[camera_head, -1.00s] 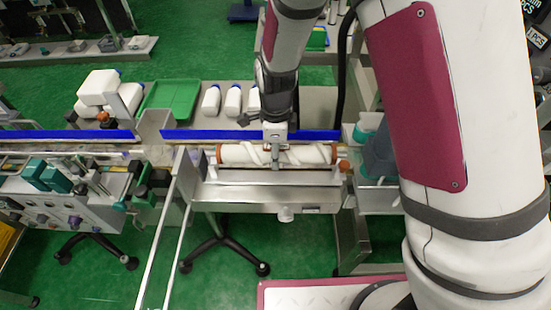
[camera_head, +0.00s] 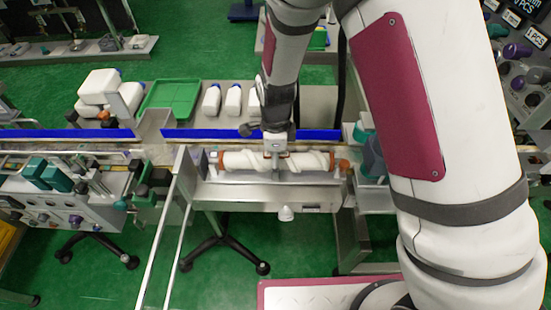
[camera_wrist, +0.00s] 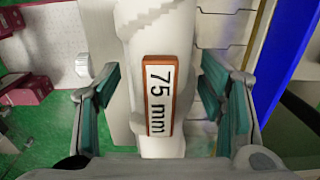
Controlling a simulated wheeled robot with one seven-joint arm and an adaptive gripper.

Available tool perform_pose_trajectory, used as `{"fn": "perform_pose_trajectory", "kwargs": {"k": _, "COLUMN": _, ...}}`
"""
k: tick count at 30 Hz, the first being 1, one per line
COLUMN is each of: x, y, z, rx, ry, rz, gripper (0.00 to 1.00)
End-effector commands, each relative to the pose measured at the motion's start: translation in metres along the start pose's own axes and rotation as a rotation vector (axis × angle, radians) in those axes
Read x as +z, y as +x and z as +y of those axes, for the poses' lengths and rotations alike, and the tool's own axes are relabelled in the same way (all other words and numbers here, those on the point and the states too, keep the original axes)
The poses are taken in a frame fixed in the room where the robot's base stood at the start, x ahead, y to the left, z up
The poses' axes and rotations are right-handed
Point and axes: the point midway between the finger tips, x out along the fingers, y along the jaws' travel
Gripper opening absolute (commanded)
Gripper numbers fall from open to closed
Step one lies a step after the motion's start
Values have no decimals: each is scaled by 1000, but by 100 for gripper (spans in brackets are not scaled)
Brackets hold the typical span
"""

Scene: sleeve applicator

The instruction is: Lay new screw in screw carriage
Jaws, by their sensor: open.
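A white spiral screw (camera_head: 301,162) with orange-brown ends lies lengthwise, left to right, at the steel screw carriage (camera_head: 265,194) in the head view. In the wrist view the screw (camera_wrist: 161,32) runs up the middle and bears an orange-framed "75 mm" label (camera_wrist: 159,95). My gripper (camera_head: 274,155) is over the screw's middle, pointing down. In the wrist view its teal-padded fingers (camera_wrist: 162,90) stand open, one on each side of the screw, with gaps showing. How the screw's underside rests is hidden.
A blue rail (camera_head: 220,134) runs behind the carriage. Behind it are a green tray (camera_head: 172,100) and white bottles (camera_head: 211,99). A teal part (camera_head: 372,158) stands at the carriage's right. Metal rails and a machine flank its left.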

Motion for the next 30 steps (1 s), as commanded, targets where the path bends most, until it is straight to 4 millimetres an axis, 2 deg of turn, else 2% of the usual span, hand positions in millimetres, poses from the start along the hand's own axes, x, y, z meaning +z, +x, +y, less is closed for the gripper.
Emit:
{"fn": "perform_pose_trajectory", "kwargs": {"k": 4, "x": 0, "y": -5, "z": 0, "rx": -1, "ry": -1, "rz": -1, "gripper": 63}}
{"fn": "perform_pose_trajectory", "kwargs": {"k": 7, "x": 1, "y": -16, "z": -1, "rx": -4, "ry": -1, "rz": -1, "gripper": 63}}
{"fn": "perform_pose_trajectory", "kwargs": {"k": 21, "x": 0, "y": -105, "z": -1, "rx": -4, "ry": -1, "rz": -2, "gripper": 63}}
{"fn": "perform_pose_trajectory", "kwargs": {"k": 25, "x": 0, "y": -118, "z": 0, "rx": -2, "ry": -1, "rz": -1, "gripper": 63}}
{"fn": "perform_pose_trajectory", "kwargs": {"k": 30, "x": 0, "y": -124, "z": 0, "rx": 0, "ry": 0, "rz": 0, "gripper": 63}}
